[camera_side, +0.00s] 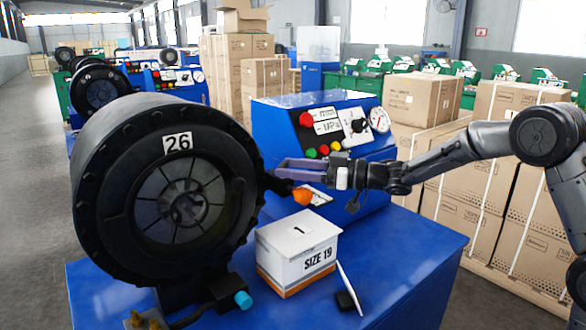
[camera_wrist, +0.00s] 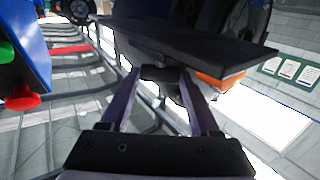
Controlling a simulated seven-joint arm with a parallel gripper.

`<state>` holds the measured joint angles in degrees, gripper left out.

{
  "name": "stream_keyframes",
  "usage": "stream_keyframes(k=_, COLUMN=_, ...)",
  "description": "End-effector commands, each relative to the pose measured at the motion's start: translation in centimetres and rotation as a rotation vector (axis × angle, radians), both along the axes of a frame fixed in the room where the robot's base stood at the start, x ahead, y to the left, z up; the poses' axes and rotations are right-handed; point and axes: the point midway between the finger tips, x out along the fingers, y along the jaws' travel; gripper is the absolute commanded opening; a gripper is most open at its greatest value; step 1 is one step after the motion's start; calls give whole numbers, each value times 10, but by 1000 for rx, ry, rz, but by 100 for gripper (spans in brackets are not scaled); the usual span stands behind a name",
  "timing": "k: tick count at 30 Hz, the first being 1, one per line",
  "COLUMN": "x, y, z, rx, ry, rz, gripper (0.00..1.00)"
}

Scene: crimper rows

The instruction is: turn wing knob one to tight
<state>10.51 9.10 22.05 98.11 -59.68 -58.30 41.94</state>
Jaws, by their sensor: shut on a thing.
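My gripper (camera_side: 285,169) reaches in from the right, with its purple fingers at the right edge of the large black crimper head (camera_side: 98,190) marked 26. A dark bar with an orange end (camera_side: 302,196) sticks out there, just below the fingers; it looks like the wing knob, though no number shows on it. In the wrist view, my gripper (camera_wrist: 165,78) has its fingertips closed on a dark piece under a wide black bar (camera_wrist: 190,45). The orange end (camera_wrist: 220,82) shows right of the fingers. How the knob is turned is hard to tell.
A blue control box (camera_side: 275,125) with buttons and a gauge stands behind my gripper. A white carton (camera_side: 298,255) marked SIZE 19 sits on the blue bench (camera_side: 405,285) below. Brass fittings (camera_side: 140,320) lie at the front left. Cardboard boxes (camera_side: 520,200) are stacked at right.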

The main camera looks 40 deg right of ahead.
Motion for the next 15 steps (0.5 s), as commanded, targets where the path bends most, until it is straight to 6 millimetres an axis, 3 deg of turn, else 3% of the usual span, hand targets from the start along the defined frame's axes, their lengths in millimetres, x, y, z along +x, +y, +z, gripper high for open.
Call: stream_keyframes(k=15, x=-4, y=6, z=0, rx=1, ry=2, rz=-193, gripper=7)
